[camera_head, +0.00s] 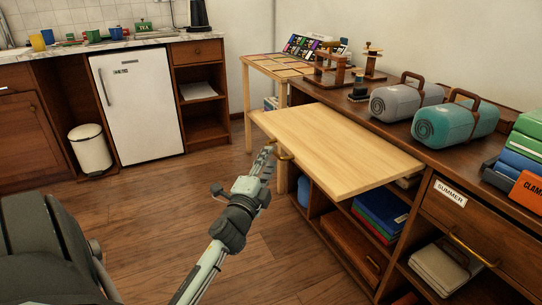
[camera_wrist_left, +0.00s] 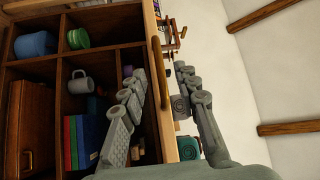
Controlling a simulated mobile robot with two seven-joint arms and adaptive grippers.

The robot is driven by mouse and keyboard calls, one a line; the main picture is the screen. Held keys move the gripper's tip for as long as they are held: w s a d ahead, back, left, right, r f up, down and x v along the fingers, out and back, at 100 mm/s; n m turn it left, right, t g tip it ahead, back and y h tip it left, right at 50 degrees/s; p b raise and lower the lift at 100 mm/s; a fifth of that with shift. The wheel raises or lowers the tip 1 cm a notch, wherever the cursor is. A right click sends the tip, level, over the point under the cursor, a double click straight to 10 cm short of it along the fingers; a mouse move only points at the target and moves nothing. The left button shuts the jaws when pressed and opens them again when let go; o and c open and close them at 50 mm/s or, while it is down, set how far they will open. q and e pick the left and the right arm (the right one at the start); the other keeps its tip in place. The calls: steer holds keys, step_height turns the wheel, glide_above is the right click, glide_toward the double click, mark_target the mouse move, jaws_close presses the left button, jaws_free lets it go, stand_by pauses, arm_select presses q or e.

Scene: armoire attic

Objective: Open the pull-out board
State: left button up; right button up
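The pull-out board (camera_head: 335,150) is a pale wooden panel. It stands well out from the dark wooden cabinet, over its open shelves. A brass handle (camera_head: 283,155) sits on its front edge. My left gripper (camera_head: 272,156) is at this handle. In the left wrist view the two fingers (camera_wrist_left: 158,72) are spread apart, with the handle (camera_wrist_left: 157,70) and the board's edge (camera_wrist_left: 167,122) seen between them. No finger clearly presses on the handle. My right gripper is not in view.
A grey speaker (camera_head: 405,101) and a teal speaker (camera_head: 456,122) stand on the cabinet top. A drawer labelled SUMMER (camera_head: 480,228) is at the right. A white bin (camera_head: 90,150) and small fridge (camera_head: 137,105) stand at the back left. The floor (camera_head: 200,185) before the board is clear.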

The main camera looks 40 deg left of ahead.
arm_select(q)
steer(key=v, duration=0.9)
steer(key=s+d+f+n+g+h+p, duration=0.1)
steer(key=d+f+n+g+p, duration=0.1)
steer(key=f+n+g, duration=0.3)
steer(key=s+d+f+n+g+h+p, duration=0.1)
steer(key=d+f+n+g+p, duration=0.1)
steer(key=f, duration=0.6)
steer(key=s+d+f+n+g+h+p, duration=0.1)
steer(key=s+d+f+n+g+h, duration=0.2)
steer(key=s+d+f+g, duration=0.4)
steer(key=s+d+f+h, duration=0.1)
steer(key=s+d+f, duration=0.3)
steer(key=s+f, duration=0.1)
steer(key=shift+s+g+p, duration=0.4)
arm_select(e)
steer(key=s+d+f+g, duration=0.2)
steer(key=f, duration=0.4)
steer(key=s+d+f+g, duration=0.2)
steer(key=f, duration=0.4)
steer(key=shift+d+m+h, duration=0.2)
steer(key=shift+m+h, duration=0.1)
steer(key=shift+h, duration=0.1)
